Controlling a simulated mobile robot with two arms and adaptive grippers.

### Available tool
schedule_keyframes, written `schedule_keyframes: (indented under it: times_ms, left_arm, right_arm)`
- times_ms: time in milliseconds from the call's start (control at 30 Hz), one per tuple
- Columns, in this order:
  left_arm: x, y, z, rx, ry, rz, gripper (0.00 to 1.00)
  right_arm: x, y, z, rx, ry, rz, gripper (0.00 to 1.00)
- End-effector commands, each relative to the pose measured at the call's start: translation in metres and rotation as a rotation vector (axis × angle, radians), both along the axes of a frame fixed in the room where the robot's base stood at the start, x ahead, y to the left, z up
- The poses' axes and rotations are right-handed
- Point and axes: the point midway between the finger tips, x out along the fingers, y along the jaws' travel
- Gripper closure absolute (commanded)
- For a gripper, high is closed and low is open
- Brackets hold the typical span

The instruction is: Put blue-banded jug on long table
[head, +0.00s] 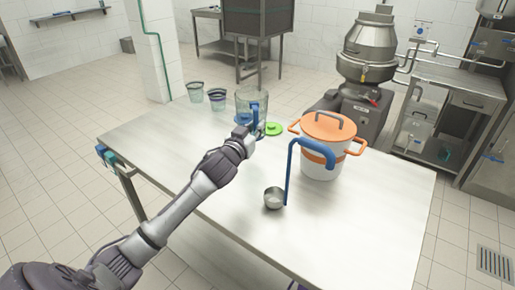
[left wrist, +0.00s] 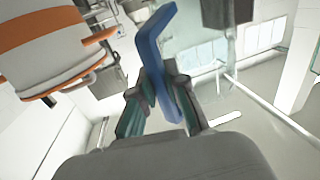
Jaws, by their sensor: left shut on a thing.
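The blue-banded jug (head: 243,98) is clear, with a blue handle, and appears upright over the far part of the long table (head: 180,140). My left gripper (head: 248,132) reaches it from the near side and is shut on its blue handle. In the left wrist view the handle (left wrist: 156,45) stands between the two fingers (left wrist: 164,98). The arm hides part of the jug's lower end, and I cannot tell whether its base touches the table. My right gripper is not in view.
A white pot (head: 322,165) with orange lid and handles stands right of the jug. A steel ladle (head: 274,198) with a tall blue handle is in front of it. A green lid (head: 274,129) lies beside the jug. The table's near left is clear.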

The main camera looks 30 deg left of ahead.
Motion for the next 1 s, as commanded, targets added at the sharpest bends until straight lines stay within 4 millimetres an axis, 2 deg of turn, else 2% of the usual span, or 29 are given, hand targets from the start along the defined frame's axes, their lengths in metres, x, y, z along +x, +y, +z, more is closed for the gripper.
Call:
schedule_keyframes:
  times_ms: [33, 133, 300, 467, 600, 733, 1000]
  left_arm:
    - [-0.001, 0.0, -0.013, -0.002, 0.007, 0.002, 1.0]
    - [-0.001, 0.0, -0.033, -0.003, 0.007, 0.001, 1.0]
    - [-0.001, 0.0, -0.053, 0.0, 0.002, 0.0, 1.0]
    - [-0.001, -0.001, -0.073, -0.003, 0.006, 0.0, 1.0]
    - [-0.001, -0.001, -0.09, 0.0, 0.003, 0.0, 1.0]
    - [-0.001, -0.001, -0.093, -0.001, 0.002, 0.0, 1.0]
    - [-0.001, -0.001, -0.096, 0.0, 0.002, 0.0, 1.0]
  right_arm:
    - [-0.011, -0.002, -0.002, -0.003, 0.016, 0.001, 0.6]
    - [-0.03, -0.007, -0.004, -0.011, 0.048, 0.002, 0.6]
    - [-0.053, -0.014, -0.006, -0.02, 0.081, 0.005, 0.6]
    - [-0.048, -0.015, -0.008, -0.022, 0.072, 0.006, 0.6]
    - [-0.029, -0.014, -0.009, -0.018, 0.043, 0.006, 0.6]
    - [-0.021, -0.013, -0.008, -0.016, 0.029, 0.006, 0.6]
    - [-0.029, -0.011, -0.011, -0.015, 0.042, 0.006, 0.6]
